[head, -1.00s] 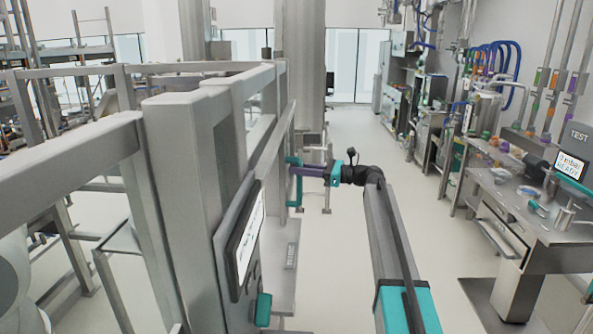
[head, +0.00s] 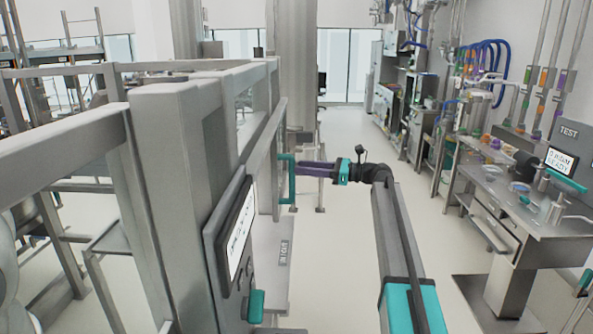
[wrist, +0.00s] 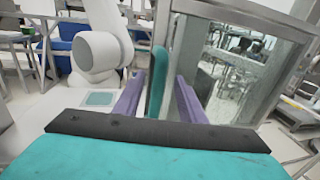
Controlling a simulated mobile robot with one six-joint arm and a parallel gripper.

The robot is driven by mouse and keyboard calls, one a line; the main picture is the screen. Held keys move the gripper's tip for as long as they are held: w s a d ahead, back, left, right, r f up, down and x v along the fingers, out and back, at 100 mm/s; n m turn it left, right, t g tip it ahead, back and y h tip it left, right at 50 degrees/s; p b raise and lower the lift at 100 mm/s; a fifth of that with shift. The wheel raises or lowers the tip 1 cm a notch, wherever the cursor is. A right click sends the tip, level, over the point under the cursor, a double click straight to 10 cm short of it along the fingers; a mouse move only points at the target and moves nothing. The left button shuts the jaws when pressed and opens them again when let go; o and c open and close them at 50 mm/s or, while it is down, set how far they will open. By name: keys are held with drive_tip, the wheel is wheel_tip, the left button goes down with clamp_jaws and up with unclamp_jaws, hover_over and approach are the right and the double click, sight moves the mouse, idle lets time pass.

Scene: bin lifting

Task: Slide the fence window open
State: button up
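The window's teal handle (head: 288,181) stands upright on the near-vertical fence face, left of centre in the head view. It also shows in the wrist view (wrist: 157,82). My gripper (head: 297,168) reaches it from the right with purple fingers. In the wrist view my gripper (wrist: 161,80) is open, with one finger on each side of the handle and a gap beside it. The window pane (wrist: 232,65) is clear in a grey frame, right of the handle. How far the window stands open cannot be told.
A grey fence post (head: 165,190) with a screen panel (head: 238,240) stands near at left. A steel bench (head: 540,232) with a test display (head: 562,163) is at right. The floor aisle (head: 345,125) ahead is clear. A white robot arm (wrist: 98,50) stands behind the fence.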

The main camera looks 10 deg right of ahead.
drive_tip(key=b+v, duration=0.1)
drive_tip(key=v, duration=0.8)
drive_tip(key=shift+b, duration=0.4)
drive_tip(key=shift+a, duration=0.1)
drive_tip(key=s+a+f+n+g+h, duration=0.3)
drive_tip(key=s+f, duration=0.4)
drive_tip(key=f, duration=1)
drive_tip(key=s+a+f+n+g+h, duration=0.15)
drive_tip(key=s+a+f, duration=0.45)
drive_tip(key=f, duration=1.1)
drive_tip(key=s+a+f+n+g+h, duration=0.1)
drive_tip(key=s+a+f+n+h, duration=0.2)
drive_tip(key=s+f, duration=0.95)
drive_tip(key=s+f+n+g+h, duration=0.2)
drive_tip(key=s+f+n, duration=0.1)
drive_tip(key=s+f, duration=0.5)
drive_tip(key=s+f+n+g+h, duration=0.1)
drive_tip(key=s+f+n+h, duration=0.15)
drive_tip(key=s+f, duration=0.6)
drive_tip(key=s+d+f+n+g+h, duration=0.1)
drive_tip(key=s+d+f+n+h, duration=0.1)
drive_tip(key=s, duration=0.8)
drive_tip(key=s+d+f+n+g+h, duration=0.2)
drive_tip(key=s+d+f+n+h, duration=0.1)
drive_tip(key=s+f+n, duration=0.4)
drive_tip(key=s, duration=0.3)
drive_tip(key=shift+d, duration=0.35)
